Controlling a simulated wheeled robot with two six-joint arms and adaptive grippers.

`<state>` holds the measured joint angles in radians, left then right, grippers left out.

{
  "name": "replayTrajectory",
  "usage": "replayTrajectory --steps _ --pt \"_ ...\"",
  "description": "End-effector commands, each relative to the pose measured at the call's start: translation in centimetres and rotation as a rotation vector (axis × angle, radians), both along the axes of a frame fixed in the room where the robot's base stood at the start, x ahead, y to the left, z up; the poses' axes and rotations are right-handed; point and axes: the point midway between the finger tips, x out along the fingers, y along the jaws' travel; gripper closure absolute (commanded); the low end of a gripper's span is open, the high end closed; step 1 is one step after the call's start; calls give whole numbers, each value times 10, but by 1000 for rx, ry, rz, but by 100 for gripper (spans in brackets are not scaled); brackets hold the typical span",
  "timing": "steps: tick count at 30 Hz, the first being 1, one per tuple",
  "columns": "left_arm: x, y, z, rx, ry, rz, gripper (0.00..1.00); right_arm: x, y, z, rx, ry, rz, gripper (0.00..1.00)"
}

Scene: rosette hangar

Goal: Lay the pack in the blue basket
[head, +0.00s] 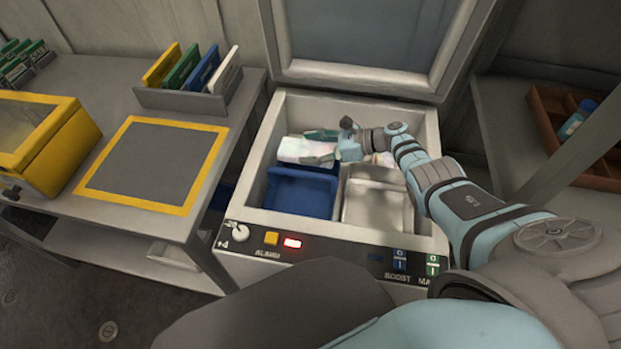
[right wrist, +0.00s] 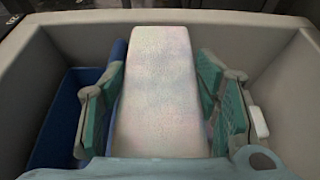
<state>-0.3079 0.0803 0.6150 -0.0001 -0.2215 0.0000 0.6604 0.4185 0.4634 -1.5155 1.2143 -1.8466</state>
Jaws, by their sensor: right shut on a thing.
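A frosty white pack (head: 303,149) is in my right gripper (head: 322,147), inside the open chest, at the back end of the blue basket (head: 300,193). In the right wrist view the pack (right wrist: 160,95) runs lengthwise between the two teal fingers of the gripper (right wrist: 163,88), which is shut on it. The blue basket (right wrist: 78,105) shows there to the left, partly behind the left finger and the pack. I cannot tell whether the pack touches the basket. My left gripper is not in view.
A pale grey basket (head: 376,205) stands right of the blue one, with whitish, pinkish contents at its back, partly hidden by my arm. The chest's rim (head: 431,140) surrounds both. The lid (head: 362,45) stands open behind. A table with a yellow-bordered mat (head: 203,167) is left.

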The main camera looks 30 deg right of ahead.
Motion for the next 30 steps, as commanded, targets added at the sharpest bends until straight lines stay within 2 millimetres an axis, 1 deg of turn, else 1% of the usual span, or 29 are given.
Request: replayTrajectory --steps 1,2,3,8,12,13,15,20,30 --pt "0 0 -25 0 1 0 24 1 0 -26 2 -1 -1 83" --pt "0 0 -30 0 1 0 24 1 0 -33 2 -1 -1 83" --pt "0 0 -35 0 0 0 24 1 0 -38 1 -2 -1 83" --pt "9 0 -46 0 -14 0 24 1 0 -51 1 -2 -1 83" --pt "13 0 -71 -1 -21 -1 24 1 0 -78 1 -2 -1 83" --pt "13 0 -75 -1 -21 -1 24 1 0 -82 1 0 -1 83" --pt "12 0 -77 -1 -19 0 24 1 0 -83 0 -3 0 83" --pt "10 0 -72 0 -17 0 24 1 0 -79 0 -3 0 83" --pt "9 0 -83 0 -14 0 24 1 0 -89 0 -2 -1 83"
